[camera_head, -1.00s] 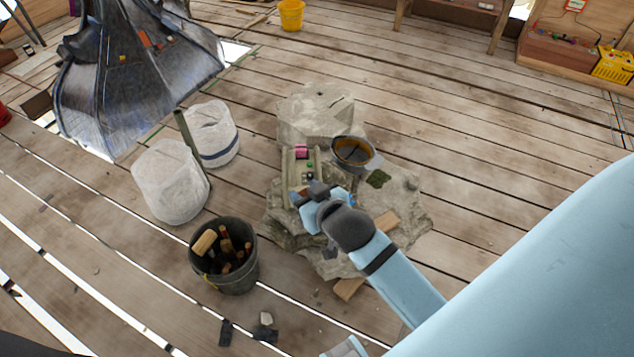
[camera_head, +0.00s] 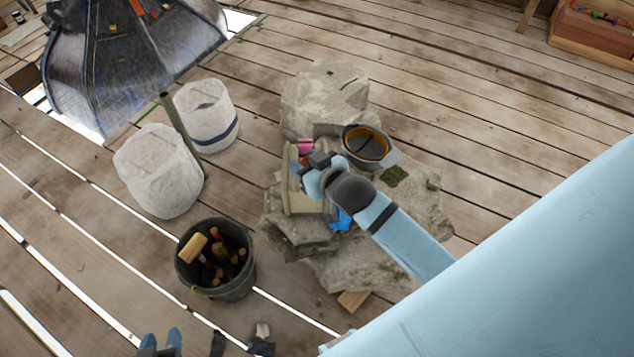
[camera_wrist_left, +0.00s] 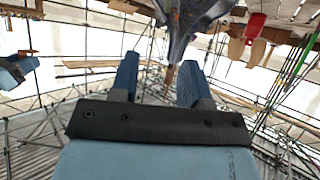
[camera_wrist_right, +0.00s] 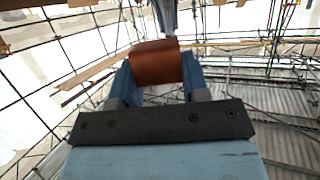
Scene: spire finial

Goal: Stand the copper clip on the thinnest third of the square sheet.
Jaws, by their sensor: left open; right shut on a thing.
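The copper clip (camera_wrist_right: 156,64) is a curved copper-brown piece across the fingertips of my right gripper (camera_wrist_right: 157,78), which is shut on it. In the head view my right gripper (camera_head: 312,165) is over the pale trough on the stone slab, close to a pink block. The clip is not clear there. My left gripper (camera_head: 160,341) is at the bottom edge of the head view, away from the stone. Its fingers are apart and empty in the left wrist view (camera_wrist_left: 159,80). I cannot make out the square sheet in any view.
The pale trough (camera_head: 302,205) lies on the stone slab (camera_head: 365,270), with the pink block (camera_head: 304,145) at its far end. A dark bowl (camera_head: 366,146) stands right of it. A tool bucket (camera_head: 216,260) and two white sacks (camera_head: 158,172) stand left. Planks between are mostly clear.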

